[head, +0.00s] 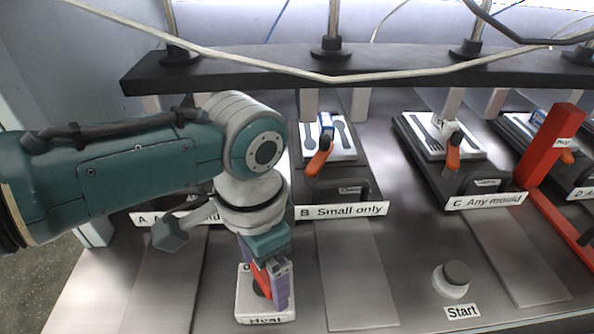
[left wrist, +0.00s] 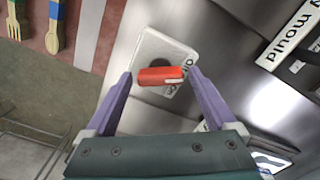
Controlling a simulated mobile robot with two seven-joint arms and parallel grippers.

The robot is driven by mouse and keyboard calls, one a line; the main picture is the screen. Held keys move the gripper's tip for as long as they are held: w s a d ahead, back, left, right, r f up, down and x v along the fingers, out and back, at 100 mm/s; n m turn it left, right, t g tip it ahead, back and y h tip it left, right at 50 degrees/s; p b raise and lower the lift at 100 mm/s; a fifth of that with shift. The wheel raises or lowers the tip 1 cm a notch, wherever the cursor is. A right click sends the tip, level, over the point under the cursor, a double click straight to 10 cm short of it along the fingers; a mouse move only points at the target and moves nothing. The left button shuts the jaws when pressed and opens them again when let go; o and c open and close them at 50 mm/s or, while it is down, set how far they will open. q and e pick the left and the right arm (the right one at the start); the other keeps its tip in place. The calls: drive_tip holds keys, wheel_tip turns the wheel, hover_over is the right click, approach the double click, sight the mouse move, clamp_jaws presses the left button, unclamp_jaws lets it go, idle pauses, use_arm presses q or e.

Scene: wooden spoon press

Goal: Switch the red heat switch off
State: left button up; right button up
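The red heat switch (head: 262,281) sits on a white base labelled "Heat" (head: 263,319) at the bottom of the head view. My left gripper (head: 275,296) points down over it, with its purple fingers partly hiding the switch. In the left wrist view the red switch bar (left wrist: 160,76) lies crosswise between the two fingertips of my left gripper (left wrist: 160,78). The fingers are spread, with a small gap at each end of the bar. Part of an "On" label shows beside the bar. My right gripper is not in view.
A Start button (head: 457,274) stands at the right on the metal bench. Press stations B (head: 343,211) and C (head: 486,201) stand behind. A red post (head: 553,145) rises at the right. Wooden utensils (left wrist: 57,25) show at the left wrist view's upper left.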

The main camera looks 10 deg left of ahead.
sight(264, 274)
use_arm(q)
drive_tip(key=shift+o, duration=0.5)
drive_tip(key=shift+r, duration=0.15)
wheel_tip(264, 274, up, 8)
drive_tip(key=p, duration=0.2)
drive_tip(key=shift+r+p, duration=0.25)
drive_tip(key=shift+p, duration=0.05)
drive_tip(key=shift+r, duration=0.55)
